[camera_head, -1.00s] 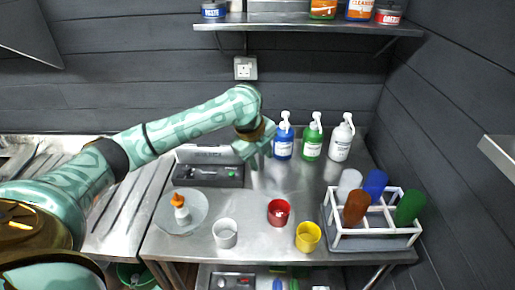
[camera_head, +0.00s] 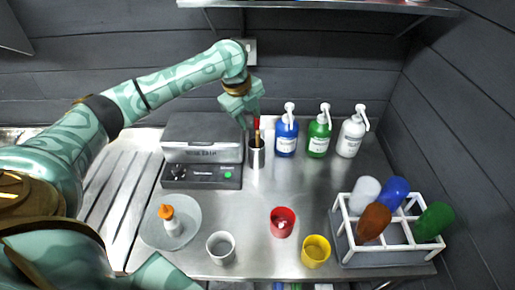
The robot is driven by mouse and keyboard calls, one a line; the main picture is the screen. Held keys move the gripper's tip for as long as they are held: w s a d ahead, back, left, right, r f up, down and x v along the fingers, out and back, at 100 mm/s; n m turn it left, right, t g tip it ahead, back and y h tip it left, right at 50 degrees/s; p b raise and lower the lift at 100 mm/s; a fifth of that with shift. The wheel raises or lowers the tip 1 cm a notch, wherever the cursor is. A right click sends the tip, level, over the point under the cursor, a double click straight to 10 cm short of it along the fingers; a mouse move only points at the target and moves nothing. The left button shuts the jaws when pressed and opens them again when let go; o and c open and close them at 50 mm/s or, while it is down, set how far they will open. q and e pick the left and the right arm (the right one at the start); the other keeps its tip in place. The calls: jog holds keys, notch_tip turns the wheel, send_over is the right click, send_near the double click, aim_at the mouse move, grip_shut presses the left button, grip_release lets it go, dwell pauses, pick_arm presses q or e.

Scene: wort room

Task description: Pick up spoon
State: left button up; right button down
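A metal cup (camera_head: 256,154) stands on the steel table beside a grey appliance. Thin utensils with red and brown handles (camera_head: 257,133) stand upright in it. Their lower ends are hidden in the cup, so I cannot tell which one is the spoon. My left gripper (camera_head: 250,119) points down just above and slightly left of these handles. Its fingers look apart, with nothing clearly held between them. My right gripper is not in view.
The grey appliance (camera_head: 203,150) is left of the cup. Blue (camera_head: 286,138), green (camera_head: 319,139) and white (camera_head: 351,137) pump bottles stand to the right. A white rack (camera_head: 388,254) with bottles, a red cup (camera_head: 282,222), yellow cup (camera_head: 316,251) and white cup (camera_head: 221,248) are nearer.

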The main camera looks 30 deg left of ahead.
pick_arm(q)
send_over(258, 144)
jog(key=s+a, duration=0.1)
notch_tip(258, 144, down, 5)
jog(key=x, duration=0.1)
jog(key=b+x, duration=0.1)
jog(key=x, duration=0.1)
jog(key=b+x, duration=0.1)
jog(key=shift+s+d+f, duration=0.2)
jog(key=shift+d, duration=0.15)
jog(key=shift+w+f, duration=0.15)
jog(key=shift+f, duration=0.2)
jog(key=shift+r, duration=0.1)
grip_shut()
